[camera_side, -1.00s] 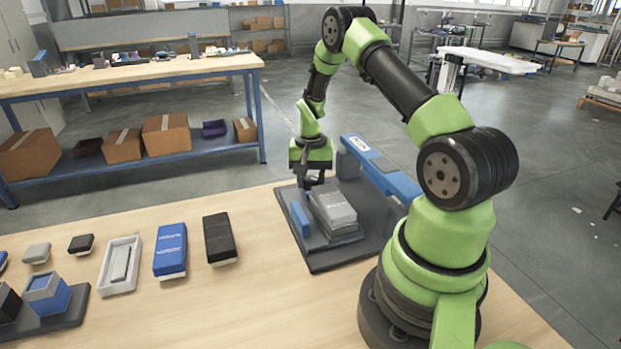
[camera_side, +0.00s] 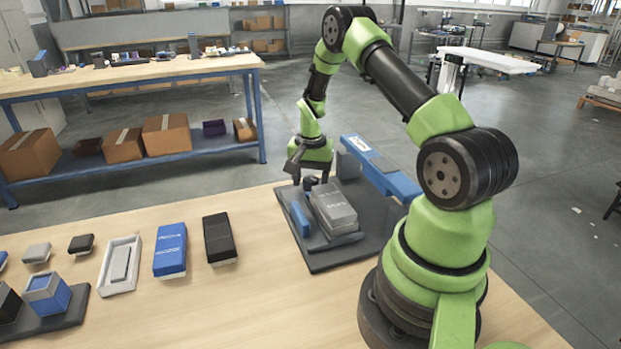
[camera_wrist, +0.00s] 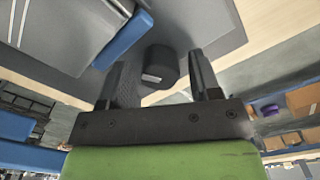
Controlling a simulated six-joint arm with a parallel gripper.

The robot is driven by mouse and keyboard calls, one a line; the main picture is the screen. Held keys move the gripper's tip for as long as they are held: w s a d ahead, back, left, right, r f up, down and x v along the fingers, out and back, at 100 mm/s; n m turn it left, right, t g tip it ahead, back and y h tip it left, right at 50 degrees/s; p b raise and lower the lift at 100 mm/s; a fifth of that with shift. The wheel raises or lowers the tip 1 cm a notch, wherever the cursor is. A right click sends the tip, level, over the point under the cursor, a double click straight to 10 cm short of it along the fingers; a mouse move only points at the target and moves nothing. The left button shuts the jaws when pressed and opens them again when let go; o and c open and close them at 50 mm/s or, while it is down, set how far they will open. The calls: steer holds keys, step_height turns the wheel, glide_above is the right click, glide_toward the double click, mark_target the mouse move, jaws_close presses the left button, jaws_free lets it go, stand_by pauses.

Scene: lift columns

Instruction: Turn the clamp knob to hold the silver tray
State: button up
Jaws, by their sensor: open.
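The silver tray (camera_side: 334,208) is a grey, box-like piece on the dark fixture plate, between blue clamp parts. Part of it shows at the upper left of the wrist view (camera_wrist: 65,28). The clamp knob (camera_wrist: 160,66) is dark and round with a light mark, beside the blue jaw (camera_wrist: 124,40). In the side view the knob (camera_side: 310,183) sits just behind the tray. My gripper (camera_side: 309,180) is open and points down at the knob. In the wrist view its two fingers (camera_wrist: 156,75) stand on either side of the knob, with gaps visible; I see no contact.
The dark fixture plate (camera_side: 325,262) lies on the wooden table, with a blue arm (camera_side: 385,177) at its right. A blue box (camera_side: 170,250), a black box (camera_side: 219,239) and a light tray (camera_side: 107,278) lie left of it. The table front is clear.

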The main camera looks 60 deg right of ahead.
steer(key=shift+r, duration=3.45)
steer(key=n, duration=0.4)
steer(key=shift+r, duration=0.4)
steer(key=n, duration=0.2)
steer(key=r+n, duration=0.1)
steer(key=n, duration=0.1)
steer(key=shift+n, duration=0.4)
steer(key=shift+f, duration=4.4)
steer(key=c, duration=0.6)
steer(key=shift+c, duration=0.2)
